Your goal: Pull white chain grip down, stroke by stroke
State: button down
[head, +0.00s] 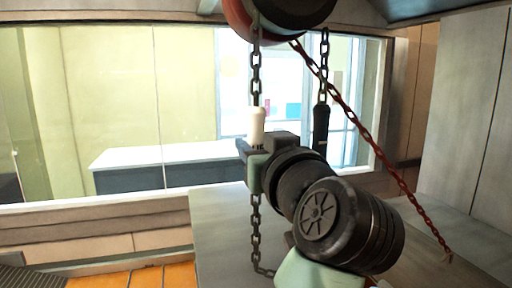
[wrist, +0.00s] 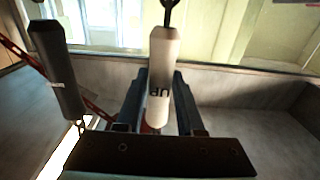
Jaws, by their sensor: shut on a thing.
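The white chain grip (head: 257,122) hangs upright on a dark chain (head: 256,75) below the hoist wheel (head: 285,15) in the head view. My gripper (head: 262,150) is shut around its lower part, which the jaws hide there. In the wrist view the white grip (wrist: 160,75) stands between the two fingers of my gripper (wrist: 158,112) and bears the letters "UP". A black chain grip (head: 321,125) hangs to its right on another chain, apart from my gripper. It shows at the left of the wrist view (wrist: 56,70).
A red chain (head: 365,140) slants from the wheel down to the lower right, behind the grips. Loose dark chain (head: 256,235) hangs below my gripper before a grey surface (head: 220,225). A window (head: 110,110) is behind.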

notch_tip(320, 180, down, 18)
jog(key=b, duration=1.3)
jog(key=shift+r, duration=0.25)
jog(key=shift+w+r, duration=0.1)
jog(key=c, duration=1.5)
grip_release()
jog(key=o, duration=0.4)
jog(key=shift+r, duration=0.15)
jog(key=o, duration=0.7)
jog(key=shift+s, duration=0.2)
